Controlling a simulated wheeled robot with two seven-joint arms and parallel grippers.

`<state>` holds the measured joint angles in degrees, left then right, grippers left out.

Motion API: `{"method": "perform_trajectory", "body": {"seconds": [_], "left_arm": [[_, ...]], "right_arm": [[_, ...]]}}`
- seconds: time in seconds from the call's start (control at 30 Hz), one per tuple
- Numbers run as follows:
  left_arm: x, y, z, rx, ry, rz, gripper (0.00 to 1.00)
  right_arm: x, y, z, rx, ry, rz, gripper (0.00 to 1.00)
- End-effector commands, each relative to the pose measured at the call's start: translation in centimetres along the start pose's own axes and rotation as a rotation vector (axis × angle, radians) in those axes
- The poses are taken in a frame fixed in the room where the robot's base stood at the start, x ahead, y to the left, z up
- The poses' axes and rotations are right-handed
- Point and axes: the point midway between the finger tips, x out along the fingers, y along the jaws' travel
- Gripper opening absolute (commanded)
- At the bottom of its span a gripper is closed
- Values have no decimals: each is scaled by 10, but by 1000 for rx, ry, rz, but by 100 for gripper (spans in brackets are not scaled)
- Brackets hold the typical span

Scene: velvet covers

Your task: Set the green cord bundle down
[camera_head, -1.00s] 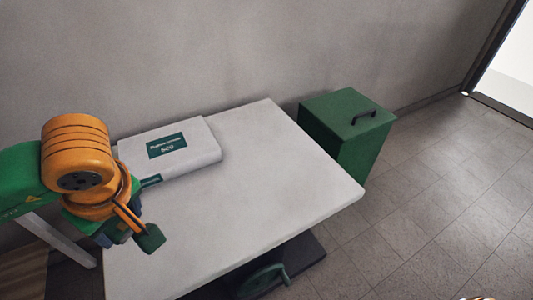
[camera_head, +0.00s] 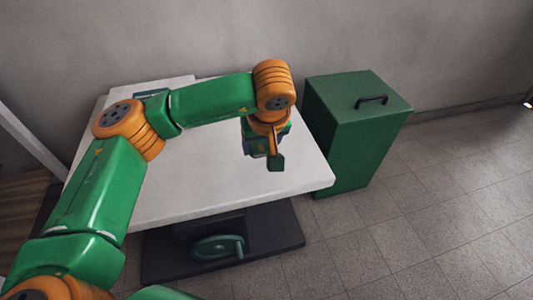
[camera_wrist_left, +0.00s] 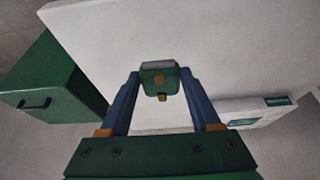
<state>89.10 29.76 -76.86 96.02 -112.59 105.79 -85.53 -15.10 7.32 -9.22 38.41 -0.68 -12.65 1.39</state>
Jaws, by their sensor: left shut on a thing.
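The green cord bundle (camera_wrist_left: 160,80) shows in the left wrist view as a small green block with yellowish bits and a grey top edge. My left gripper (camera_head: 256,153) is shut on it, with a blue finger on each side. The gripper points down over the right part of the white table (camera_head: 215,190). My right gripper is not in view.
A green bin (camera_head: 345,135) with a black handle stands close to the table's right edge. A white box (camera_wrist_left: 250,112) with green labels lies on the table, mostly behind my arm in the head view. A dark base with a green handwheel (camera_head: 217,247) is below. The tabletop around the gripper is clear.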

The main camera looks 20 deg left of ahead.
Motion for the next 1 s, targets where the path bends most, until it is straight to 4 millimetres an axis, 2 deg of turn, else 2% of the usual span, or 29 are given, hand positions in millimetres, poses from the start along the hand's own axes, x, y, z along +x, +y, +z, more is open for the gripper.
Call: {"method": "perform_trajectory", "body": {"seconds": [0.03, 0.1, 0.3, 0.43, 0.9, 0.93, 1.0], "left_arm": [[16, 8, 4, 0, -4, -4, 2], [30, 19, 4, 1, -3, -3, 2], [52, 35, 5, -1, -2, -2, 2], [75, 34, 15, -1, -3, -2, 2], [84, 34, 19, -2, 0, -1, 2], [84, 34, 18, -1, 0, -1, 69], [83, 34, 18, -2, 0, -1, 88]], "right_arm": [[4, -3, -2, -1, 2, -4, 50], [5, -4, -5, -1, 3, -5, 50], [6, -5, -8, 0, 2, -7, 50], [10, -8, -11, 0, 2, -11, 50], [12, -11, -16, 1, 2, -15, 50], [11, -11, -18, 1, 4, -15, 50], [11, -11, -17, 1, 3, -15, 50]]}}
